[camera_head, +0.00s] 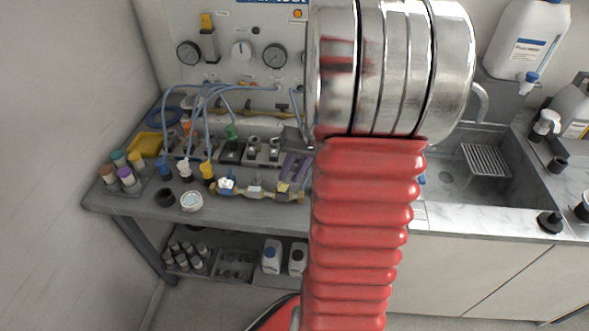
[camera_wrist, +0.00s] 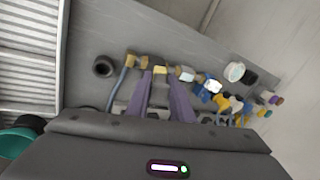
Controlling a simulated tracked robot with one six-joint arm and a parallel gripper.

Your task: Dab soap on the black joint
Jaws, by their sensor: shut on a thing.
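The bar (camera_head: 240,192) also carries a white and a blue handle. A dark fitting (camera_head: 165,171) stands left of a white-topped and a yellow-topped one; I cannot tell if it is the black joint. A round white dish (camera_head: 192,202) stands at the bench's front edge, perhaps with soap.
Blue hoses (camera_head: 205,95) loop from the gauge panel (camera_head: 240,50) over the bench. A rack of coloured caps (camera_head: 122,172) and a yellow tray (camera_head: 146,144) stand at left. A sink (camera_head: 450,180) lies at right. A black cup (camera_head: 165,197) stands beside the white dish.

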